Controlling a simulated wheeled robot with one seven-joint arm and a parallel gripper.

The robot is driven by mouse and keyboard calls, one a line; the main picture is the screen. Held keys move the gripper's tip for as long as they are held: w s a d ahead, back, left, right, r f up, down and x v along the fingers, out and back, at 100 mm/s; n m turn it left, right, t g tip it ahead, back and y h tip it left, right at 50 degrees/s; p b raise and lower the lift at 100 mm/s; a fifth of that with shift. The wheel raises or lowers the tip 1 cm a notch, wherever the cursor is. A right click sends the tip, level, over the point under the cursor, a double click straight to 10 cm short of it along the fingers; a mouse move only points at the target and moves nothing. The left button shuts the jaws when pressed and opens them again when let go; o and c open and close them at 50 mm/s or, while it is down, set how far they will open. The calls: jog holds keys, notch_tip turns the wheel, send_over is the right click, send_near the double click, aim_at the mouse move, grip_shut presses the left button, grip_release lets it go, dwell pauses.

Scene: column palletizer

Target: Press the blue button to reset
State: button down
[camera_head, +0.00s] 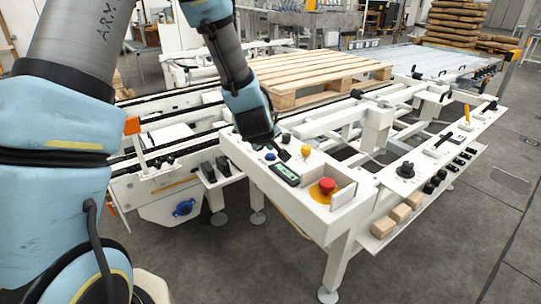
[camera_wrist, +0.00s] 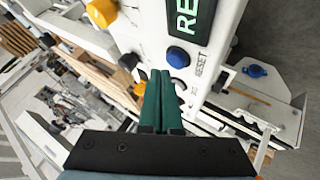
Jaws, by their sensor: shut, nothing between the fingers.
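The blue button (camera_head: 270,156) is on the white control panel (camera_head: 310,215). In the wrist view the blue button (camera_wrist: 178,55) is round and sits beside the printed word RESET, next to a green-lit display (camera_wrist: 188,18). My gripper (camera_head: 281,153) points down over the panel, close to the button and to its right in the head view. In the wrist view the dark green fingers of my gripper (camera_wrist: 160,75) are shut together and empty. Their tips appear just short of the button and to its left. I cannot tell their height above the panel.
A red emergency button (camera_head: 327,185) on a yellow base and a yellow knob (camera_head: 306,150) stand on the same panel. A black button (camera_wrist: 128,62) is left of the fingertips in the wrist view. A wooden pallet (camera_head: 315,72) lies on the conveyor behind.

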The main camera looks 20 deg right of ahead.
aim_at(270, 157)
jog(key=shift+f+b, duration=0.4)
jog(key=shift+f+b, duration=0.4)
jog(key=shift+f, duration=0.05)
dwell(0.6)
jog(key=shift+r, duration=0.1)
jog(key=shift+r+p, duration=0.65)
jog(key=shift+r, duration=0.15)
jog(key=shift+r+p, duration=1.9)
jog(key=shift+r, duration=0.65)
jog(key=shift+a, duration=0.1)
